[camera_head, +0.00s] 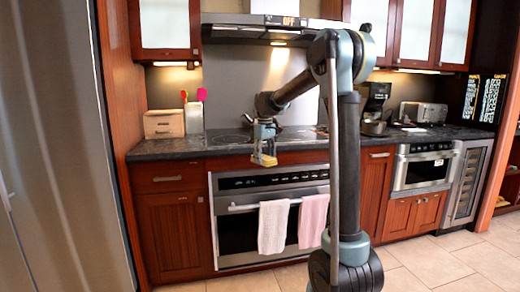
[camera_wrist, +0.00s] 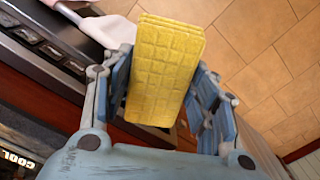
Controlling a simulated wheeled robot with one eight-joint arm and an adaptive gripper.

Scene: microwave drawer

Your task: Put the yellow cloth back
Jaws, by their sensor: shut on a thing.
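The yellow cloth (camera_wrist: 166,68) is a folded, quilted block between the two fingers of my gripper (camera_wrist: 160,105) in the wrist view. My gripper is shut on it. In the head view my gripper (camera_head: 264,150) points down in front of the counter edge, above the oven. The yellow cloth (camera_head: 264,160) shows there as a small patch at its tip. In the wrist view a pale towel on the oven handle lies beyond the cloth, and the floor is below to the right.
The oven (camera_head: 238,240) has a white towel (camera_head: 273,227) and a pink towel (camera_head: 312,220) on its handle. The dark counter (camera_head: 170,146) holds a wooden box (camera_head: 164,124), a utensil holder (camera_head: 194,118), a coffee maker (camera_head: 374,105) and a toaster (camera_head: 424,112). A microwave drawer (camera_head: 425,167) is at right.

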